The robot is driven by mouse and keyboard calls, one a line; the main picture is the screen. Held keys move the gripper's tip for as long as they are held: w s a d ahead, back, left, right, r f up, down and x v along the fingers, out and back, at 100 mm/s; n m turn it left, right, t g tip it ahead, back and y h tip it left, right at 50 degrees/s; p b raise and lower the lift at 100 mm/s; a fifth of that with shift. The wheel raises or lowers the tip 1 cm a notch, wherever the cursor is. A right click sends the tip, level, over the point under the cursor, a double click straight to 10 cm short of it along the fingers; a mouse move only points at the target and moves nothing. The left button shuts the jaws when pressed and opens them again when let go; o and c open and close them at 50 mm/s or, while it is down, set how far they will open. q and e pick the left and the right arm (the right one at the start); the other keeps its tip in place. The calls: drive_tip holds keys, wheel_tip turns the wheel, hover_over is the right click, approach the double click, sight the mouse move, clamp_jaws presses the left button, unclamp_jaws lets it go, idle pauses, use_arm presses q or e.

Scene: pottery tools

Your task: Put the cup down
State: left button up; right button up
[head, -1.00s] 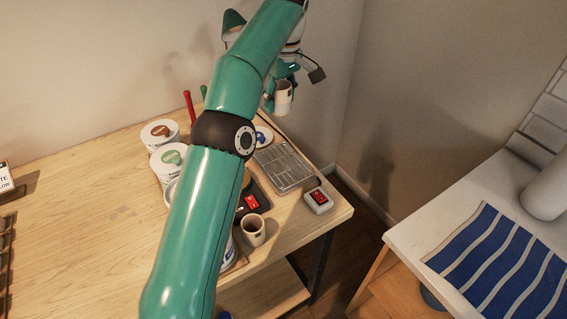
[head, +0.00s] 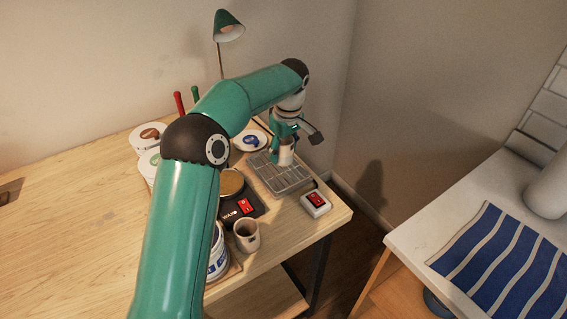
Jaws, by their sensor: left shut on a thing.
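My left gripper (head: 284,140) is shut on a light-coloured cup (head: 287,154). The cup is upright over the metal wire rack (head: 270,180) near the back right of the wooden table. I cannot tell whether its base touches the rack. A second, similar cup (head: 246,236) stands on the table nearer the front edge, apart from the gripper. My right gripper is not in view.
A black wax warmer (head: 240,208) with a red switch sits left of the rack. A white box (head: 316,203) with a red switch stands at the right edge. White-lidded tubs (head: 147,138) and a green lamp (head: 228,30) are at the back. My left arm covers the table's middle.

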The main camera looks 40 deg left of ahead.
sight(283, 162)
use_arm(q)
drive_tip(key=shift+f, duration=2.15)
drive_tip(key=o, duration=1.3)
drive_tip(key=shift+f, duration=0.15)
wheel_tip(283, 162, up, 12)
drive_tip(key=d, duration=0.1)
drive_tip(key=shift+s+d+p, duration=0.15)
drive_tip(key=shift+d+p, duration=0.1)
drive_tip(key=shift+p, duration=0.05)
